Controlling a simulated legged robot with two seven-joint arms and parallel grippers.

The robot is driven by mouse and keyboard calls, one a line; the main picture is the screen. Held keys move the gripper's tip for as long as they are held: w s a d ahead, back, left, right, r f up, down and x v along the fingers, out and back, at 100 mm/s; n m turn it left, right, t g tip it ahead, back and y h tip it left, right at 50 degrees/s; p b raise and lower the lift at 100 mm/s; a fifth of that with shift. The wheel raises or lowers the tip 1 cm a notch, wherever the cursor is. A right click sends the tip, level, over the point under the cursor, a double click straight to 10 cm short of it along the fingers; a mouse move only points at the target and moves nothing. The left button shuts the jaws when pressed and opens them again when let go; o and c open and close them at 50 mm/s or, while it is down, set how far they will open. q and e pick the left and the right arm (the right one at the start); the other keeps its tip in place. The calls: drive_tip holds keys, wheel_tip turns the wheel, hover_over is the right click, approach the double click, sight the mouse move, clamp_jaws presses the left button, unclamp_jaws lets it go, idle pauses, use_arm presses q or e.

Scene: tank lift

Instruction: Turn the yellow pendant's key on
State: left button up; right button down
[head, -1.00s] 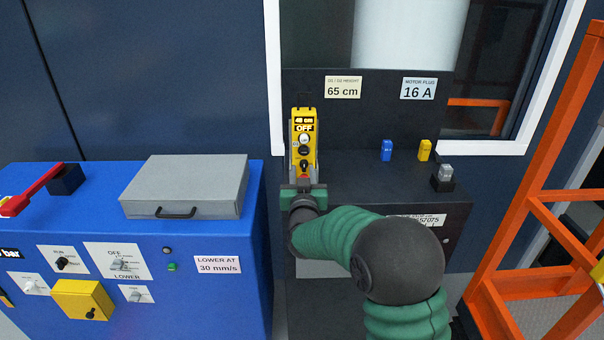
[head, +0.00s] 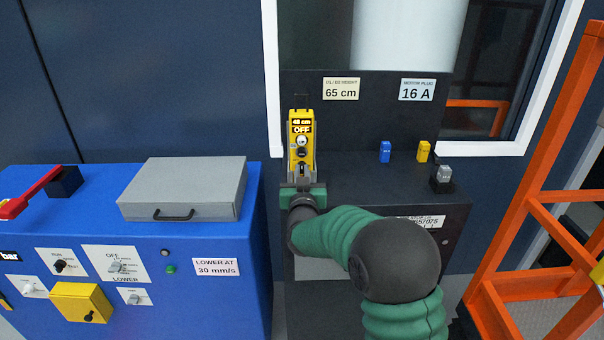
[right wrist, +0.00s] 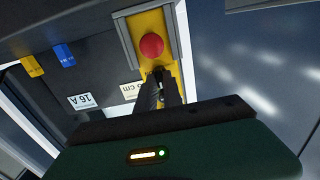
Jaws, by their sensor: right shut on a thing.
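The yellow pendant (head: 301,141) stands upright against the dark cabinet, with a small display and an OFF label near its top. In the right wrist view the pendant (right wrist: 145,22) shows its red button (right wrist: 151,46) close to my fingers. My right gripper (head: 301,170) is at the lower front of the pendant. Its fingers (right wrist: 160,76) are shut on what seems to be the key, which they mostly hide. Which way the key points cannot be seen. My left gripper is not in view.
A blue console (head: 215,295) with a grey case (head: 185,187) stands at the left. Blue (head: 385,152) and yellow (head: 423,151) blocks and a grey plug-like part (head: 444,175) are on the dark cabinet. An orange frame (head: 490,250) rises at the right.

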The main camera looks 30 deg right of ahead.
drive_tip(key=shift+f, duration=0.1)
drive_tip(key=m+b, duration=0.1)
drive_tip(key=m, duration=0.1)
drive_tip(key=m+b, duration=0.2)
drive_tip(key=shift+s+d+f+m, duration=0.1)
drive_tip(key=shift+f+m, duration=0.05)
drive_tip(key=shift+m, duration=0.15)
drive_tip(key=m+b, duration=0.4)
drive_tip(key=shift+f+m, duration=0.1)
drive_tip(key=shift+m, duration=0.2)
drive_tip(key=m+b, duration=0.4)
drive_tip(key=m, duration=0.1)
drive_tip(key=shift+b, duration=0.3)
drive_tip(key=shift+m+b, duration=1.3)
drive_tip(key=shift+m, duration=0.5)
drive_tip(key=c, duration=1.5)
unclamp_jaws()
drive_tip(key=shift+d, duration=0.1)
